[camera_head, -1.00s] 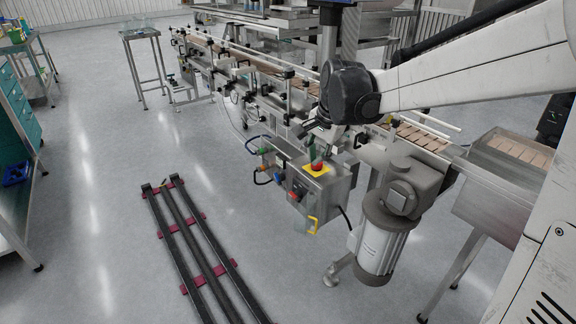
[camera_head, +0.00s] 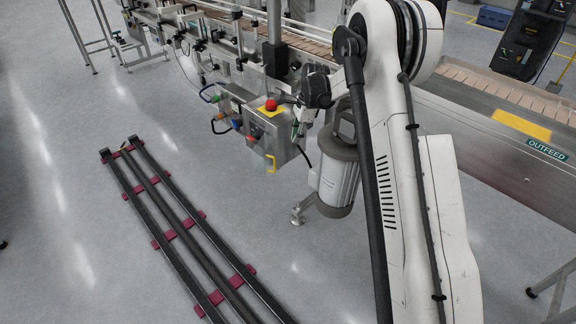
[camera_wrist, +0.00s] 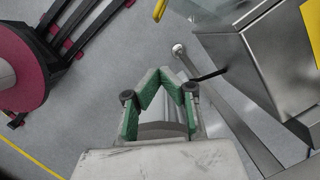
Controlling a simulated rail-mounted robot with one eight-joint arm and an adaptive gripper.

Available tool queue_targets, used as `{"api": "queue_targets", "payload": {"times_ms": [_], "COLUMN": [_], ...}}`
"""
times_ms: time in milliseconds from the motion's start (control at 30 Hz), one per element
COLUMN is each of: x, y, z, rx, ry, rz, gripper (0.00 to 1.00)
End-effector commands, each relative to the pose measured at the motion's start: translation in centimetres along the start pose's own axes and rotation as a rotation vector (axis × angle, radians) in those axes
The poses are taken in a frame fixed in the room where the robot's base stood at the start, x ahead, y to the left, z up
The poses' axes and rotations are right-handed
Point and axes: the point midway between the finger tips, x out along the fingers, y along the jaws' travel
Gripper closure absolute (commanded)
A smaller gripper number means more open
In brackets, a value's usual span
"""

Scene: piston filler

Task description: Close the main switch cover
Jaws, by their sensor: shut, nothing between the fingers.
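The control box (camera_head: 272,128) is a grey metal case with a red mushroom button (camera_head: 271,104) on a yellow plate on top. A yellow bracket-shaped piece (camera_head: 271,164), apparently part of the main switch cover, hangs out at its lower front; whether a clear panel goes with it is hard to tell. In the wrist view the yellow piece (camera_wrist: 159,10) is cut off at the top edge, and the box (camera_wrist: 255,65) is at the right. My gripper (camera_wrist: 160,80), with green fingers, is shut and empty. In the head view it (camera_head: 296,131) is at the box's right side, apart from the yellow piece.
A grey motor (camera_head: 336,182) hangs right of the box, behind my arm. The conveyor (camera_head: 480,85) runs behind. Cables and coloured handles (camera_head: 218,120) stick out at the box's left. Dark floor rails (camera_head: 185,225) lie at left; the floor between is clear.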

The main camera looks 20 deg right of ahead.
Motion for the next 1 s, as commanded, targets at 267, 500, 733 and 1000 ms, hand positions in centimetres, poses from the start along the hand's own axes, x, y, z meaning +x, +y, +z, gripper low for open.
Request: {"api": "queue_targets", "payload": {"times_ms": [267,500,733,1000], "x": [1.9,4.5,8.7,12.1], "y": [-0.3,-0.3,-0.3,-0.2], "z": [-0.5,-0.5,-0.5,1.5], "rx": [0.031,0.029,0.028,0.025], "ry": [-0.005,-0.005,-0.005,-0.005], "rz": [0.010,0.010,0.010,0.011], "gripper": [1.00,1.00,1.00,1.00]}}
